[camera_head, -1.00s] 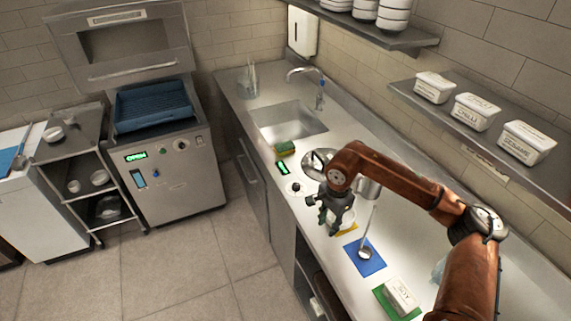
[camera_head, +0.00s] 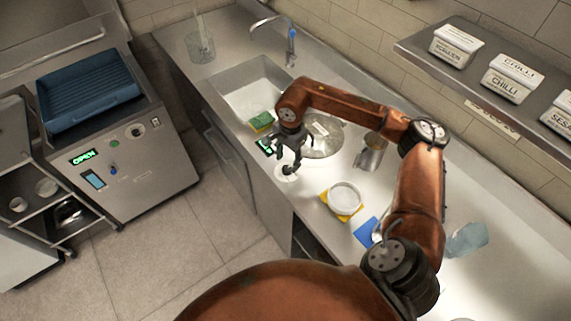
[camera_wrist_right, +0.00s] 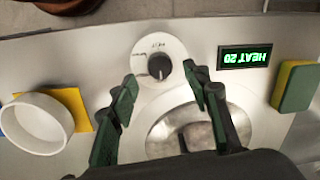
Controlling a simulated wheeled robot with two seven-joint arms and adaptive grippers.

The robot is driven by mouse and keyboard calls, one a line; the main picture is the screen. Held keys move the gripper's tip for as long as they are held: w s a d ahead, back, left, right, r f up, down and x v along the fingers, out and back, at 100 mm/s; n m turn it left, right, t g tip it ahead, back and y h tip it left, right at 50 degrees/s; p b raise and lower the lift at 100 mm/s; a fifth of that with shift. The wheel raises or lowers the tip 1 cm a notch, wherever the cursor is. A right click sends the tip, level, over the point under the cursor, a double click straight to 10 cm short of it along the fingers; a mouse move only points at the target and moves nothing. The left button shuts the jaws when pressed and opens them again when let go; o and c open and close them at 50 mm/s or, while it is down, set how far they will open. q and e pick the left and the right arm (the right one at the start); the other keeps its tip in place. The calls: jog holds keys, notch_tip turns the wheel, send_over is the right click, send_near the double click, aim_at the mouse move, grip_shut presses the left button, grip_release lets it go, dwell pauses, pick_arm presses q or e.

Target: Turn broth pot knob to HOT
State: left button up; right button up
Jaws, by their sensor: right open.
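The broth pot knob (camera_wrist_right: 159,67) is black, on a round white dial (camera_wrist_right: 146,50) on the counter; the dial (camera_head: 285,174) shows partly under the gripper in the head view. My right gripper (camera_head: 289,158) is open just above it. In the wrist view the two fingers (camera_wrist_right: 160,80) stand either side of the knob, which shows between their tips; I cannot tell contact. A green display (camera_wrist_right: 244,56) beside it reads HEAT 20, upside down. The round metal pot lid (camera_wrist_right: 165,132) lies behind the knob, partly covered by the gripper. My left gripper is not in view.
A yellow-green sponge (camera_head: 261,121) lies by the sink (camera_head: 250,92). A white bowl (camera_head: 345,196) sits on a yellow mat. A blue mat (camera_head: 364,234) and a metal container (camera_head: 370,155) are near my right arm. Labelled boxes (camera_head: 512,78) line the shelf.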

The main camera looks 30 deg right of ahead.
aim_at(287, 169)
notch_tip(287, 169, down, 4)
jog(key=shift+w+r, duration=0.1)
jog(key=shift+r, duration=0.1)
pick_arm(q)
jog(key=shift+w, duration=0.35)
pick_arm(e)
jog(key=shift+f, duration=0.3)
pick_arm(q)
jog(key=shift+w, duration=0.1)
pick_arm(e)
jog(key=shift+c, duration=0.3)
jog(key=c, duration=1.1)
